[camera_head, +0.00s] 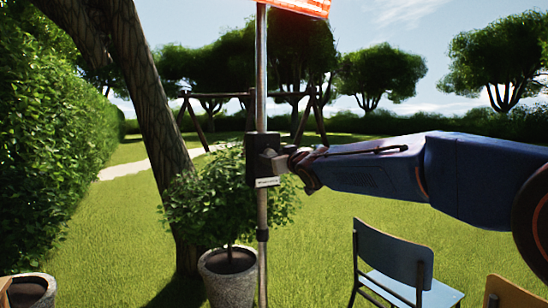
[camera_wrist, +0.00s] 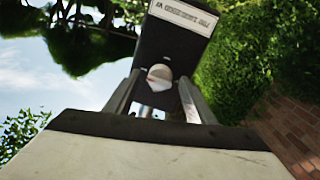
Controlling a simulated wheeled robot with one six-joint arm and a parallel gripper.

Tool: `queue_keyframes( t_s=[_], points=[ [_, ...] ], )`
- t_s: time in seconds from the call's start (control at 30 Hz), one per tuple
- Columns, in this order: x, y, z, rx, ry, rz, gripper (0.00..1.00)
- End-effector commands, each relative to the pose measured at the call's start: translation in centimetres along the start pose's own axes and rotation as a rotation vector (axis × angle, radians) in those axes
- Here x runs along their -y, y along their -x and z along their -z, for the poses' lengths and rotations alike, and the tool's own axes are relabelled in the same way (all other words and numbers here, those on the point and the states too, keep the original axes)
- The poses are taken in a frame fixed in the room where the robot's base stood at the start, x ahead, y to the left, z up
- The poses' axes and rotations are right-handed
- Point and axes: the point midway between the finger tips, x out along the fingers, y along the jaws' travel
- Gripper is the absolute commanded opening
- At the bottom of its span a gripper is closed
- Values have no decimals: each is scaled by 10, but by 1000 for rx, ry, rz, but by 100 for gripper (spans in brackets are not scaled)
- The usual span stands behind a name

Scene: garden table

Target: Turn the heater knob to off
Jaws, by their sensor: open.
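The heater is a thin metal pole (camera_head: 262,75) with a glowing orange-red head (camera_head: 303,7) at the top edge of the head view. A dark control box (camera_head: 263,146) with a white label sits on the pole. In the wrist view the box (camera_wrist: 172,38) fills the top centre, its label appearing upside down. A round pale knob (camera_wrist: 159,73) shows on the box, between my two fingers. My gripper (camera_head: 279,160) is at the box's right side, its fingers open either side of the knob. I cannot tell whether they touch it. The knob's marking is not readable.
A potted shrub (camera_head: 228,272) stands behind and left of the pole, by a leaning tree trunk (camera_head: 150,105). A blue chair (camera_head: 394,262) stands below my arm, with an orange chair (camera_head: 508,292) at lower right. Open lawn (camera_head: 320,240) lies between pole and chairs.

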Motion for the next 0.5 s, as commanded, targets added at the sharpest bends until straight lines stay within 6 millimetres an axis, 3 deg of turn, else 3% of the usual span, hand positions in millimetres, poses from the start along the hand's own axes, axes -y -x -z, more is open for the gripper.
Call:
queue_keyframes(
  t_s=[0.3,0.43,0.47,0.5],
  points=[
    [0,-1,1,-1,0,0,47],
    [0,-1,1,-1,0,0,16],
    [0,-1,1,-1,0,0,10],
    [0,-1,1,-1,0,0,10]
  ],
)
